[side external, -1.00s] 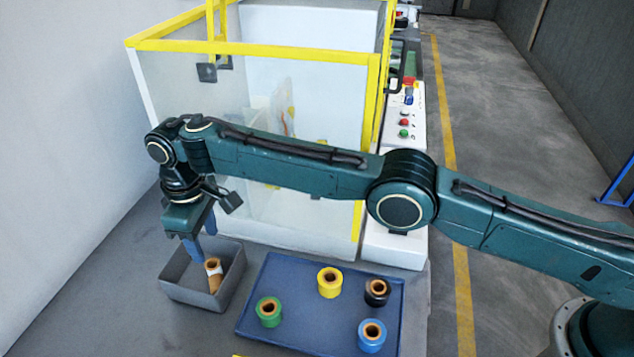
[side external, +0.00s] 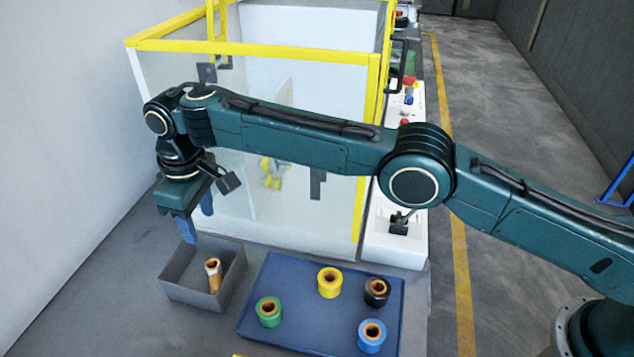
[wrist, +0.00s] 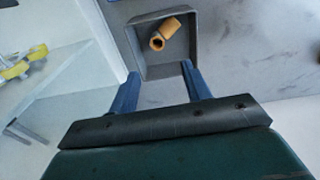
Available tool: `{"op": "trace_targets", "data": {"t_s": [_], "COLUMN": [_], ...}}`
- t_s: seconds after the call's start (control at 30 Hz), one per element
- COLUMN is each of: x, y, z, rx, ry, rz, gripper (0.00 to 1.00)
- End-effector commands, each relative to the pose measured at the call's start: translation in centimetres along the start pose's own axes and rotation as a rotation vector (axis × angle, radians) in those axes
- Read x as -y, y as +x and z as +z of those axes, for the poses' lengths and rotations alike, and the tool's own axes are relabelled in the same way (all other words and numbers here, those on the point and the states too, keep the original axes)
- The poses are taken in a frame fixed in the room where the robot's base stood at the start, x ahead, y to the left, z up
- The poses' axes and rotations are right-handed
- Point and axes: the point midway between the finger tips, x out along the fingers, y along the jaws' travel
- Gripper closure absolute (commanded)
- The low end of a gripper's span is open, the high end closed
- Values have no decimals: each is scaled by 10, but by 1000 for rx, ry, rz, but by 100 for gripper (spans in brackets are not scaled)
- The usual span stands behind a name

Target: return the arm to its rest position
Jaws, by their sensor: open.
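My gripper (side external: 199,222) is open and empty, above and just behind the grey bin in the side view. Its two blue fingers (wrist: 160,85) stand apart in the wrist view, with nothing between them. The wrist sits at the left end of my outstretched arm, beside the yellow-framed enclosure.
A blue tray (side external: 290,325) holds green (side external: 268,312), yellow (side external: 330,283), black (side external: 376,292) and blue (side external: 371,336) spools. The clear-walled enclosure with a yellow frame (side external: 290,52) stands behind my arm. A white control panel (side external: 410,100) is to its right. The floor at right is open.

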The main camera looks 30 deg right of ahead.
Motion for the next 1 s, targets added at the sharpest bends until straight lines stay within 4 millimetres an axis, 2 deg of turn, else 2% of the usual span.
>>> {"op": "trace_targets", "data": {"t_s": [0.03, 0.23, 0.47, 0.8, 1.0], "x": [-3, -16, -30, -49, -60], "y": [-16, -75, -145, -240, -285], "z": [-1, -2, 8, 41, 69], "rx": [-23, -121, -240, -419, -510], "ry": [24, 143, 286, 493, 597], "rz": [3, 15, 21, 14, 7], "gripper": [52, 52, 52, 52, 52]}}
